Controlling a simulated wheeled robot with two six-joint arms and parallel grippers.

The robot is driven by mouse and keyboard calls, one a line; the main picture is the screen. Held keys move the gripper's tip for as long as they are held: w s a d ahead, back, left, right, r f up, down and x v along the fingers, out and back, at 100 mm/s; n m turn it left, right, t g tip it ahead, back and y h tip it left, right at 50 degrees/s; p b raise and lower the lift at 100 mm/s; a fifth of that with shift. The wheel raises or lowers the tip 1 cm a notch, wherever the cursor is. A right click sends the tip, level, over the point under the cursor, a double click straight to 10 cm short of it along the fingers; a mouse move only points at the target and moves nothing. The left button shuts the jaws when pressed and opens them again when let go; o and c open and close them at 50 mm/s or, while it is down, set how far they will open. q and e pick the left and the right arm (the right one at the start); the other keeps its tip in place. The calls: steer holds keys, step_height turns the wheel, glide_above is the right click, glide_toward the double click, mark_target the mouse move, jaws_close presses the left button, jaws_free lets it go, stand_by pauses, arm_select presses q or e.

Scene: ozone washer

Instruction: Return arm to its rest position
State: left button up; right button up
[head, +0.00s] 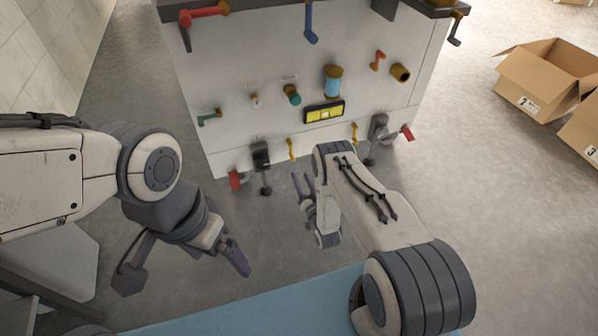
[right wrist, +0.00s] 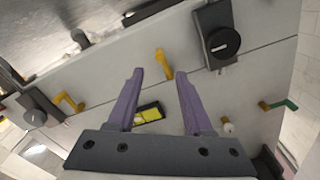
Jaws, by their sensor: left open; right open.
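My right arm (head: 385,215) reaches forward over the floor towards the white washer panel (head: 235,90). Its purple-fingered gripper (head: 302,185) is open in front of the panel's lower part. In the right wrist view the gripper (right wrist: 159,76) has its two fingers spread, with nothing held between them. A yellow handle (right wrist: 164,64) shows between the fingertips in the picture; I cannot tell the distance to it. My left gripper (head: 238,260) is open and empty, pointing down at the lower left, apart from the panel.
The panel carries a red lever (head: 203,12), a blue lever (head: 311,25), a yellow-lit box (head: 324,112) and black knobs (head: 261,155). A blue surface (head: 260,305) lies at the bottom. Open cardboard boxes (head: 545,80) stand at the right.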

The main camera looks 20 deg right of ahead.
stand_by(0.4)
steer(key=w+a+r+n+g+y+p, duration=0.2)
steer(key=w+a+r+n+g+p, duration=0.15)
steer(key=w+a+r, duration=0.7)
steer(key=s+a+r+n+g+p, duration=0.1)
steer(key=s+a+r+g, duration=0.25)
steer(key=r, duration=0.45)
steer(key=s+a+r+n+g+p, duration=0.1)
steer(key=s+a+r+n+g, duration=0.1)
steer(key=s+a+r, duration=0.4)
steer(key=s+r+n+g+p, duration=0.25)
steer(key=s+r, duration=0.55)
steer(key=s, duration=0.4)
steer(key=s+r+n+g+p, duration=0.15)
steer(key=s+r+g, duration=0.25)
steer(key=s+r, duration=0.65)
steer(key=s+d+r+n+g+h, duration=0.15)
steer(key=s+d, duration=0.25)
steer(key=s, duration=1)
step_height(320, 180, up, 39)
steer(key=g+p, duration=0.1)
steer(key=p, duration=3.7)
steer(key=shift+s+f+p, duration=0.15)
steer(key=shift+p, duration=0.2)
